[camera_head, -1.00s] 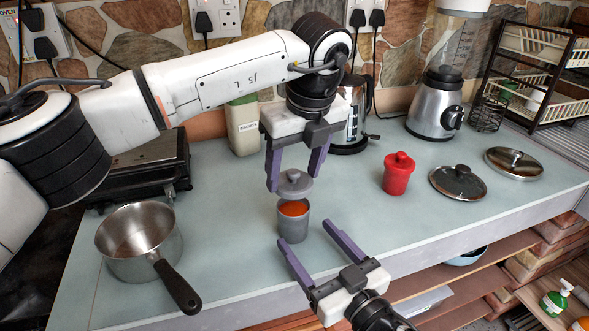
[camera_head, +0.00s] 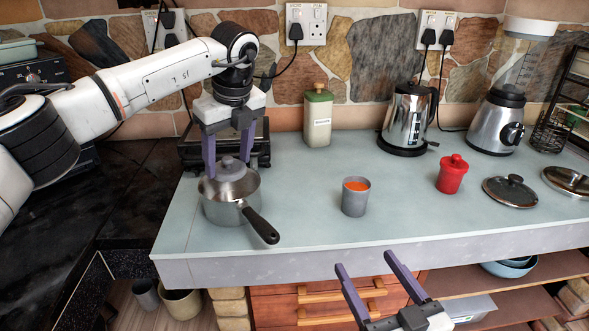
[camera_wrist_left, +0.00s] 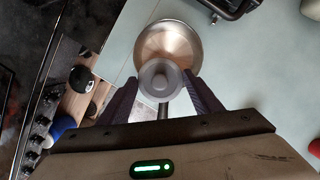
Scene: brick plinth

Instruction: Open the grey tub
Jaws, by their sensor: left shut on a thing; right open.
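The grey tub (camera_head: 355,203) stands upright on the counter with its top uncovered, and orange contents show inside. Its grey lid (camera_head: 232,168) is away from it, to the left. My left gripper (camera_head: 227,170) is shut on this lid, which overlaps the steel saucepan in the head view. The lid (camera_wrist_left: 160,82) also shows between the fingers in the left wrist view, in front of the pan. I cannot tell exactly how high it is above the pan. My right gripper (camera_head: 364,261) is open and empty, in front of the counter's front edge, below the tub in the picture.
The saucepan (camera_head: 218,211) has a dark handle pointing toward the front. A red lidded tub (camera_head: 451,177) and two pan lids, one of them here (camera_head: 510,193), lie to the right. A canister (camera_head: 317,120), kettle (camera_head: 406,120) and blender stand behind. Counter between pan and tub is clear.

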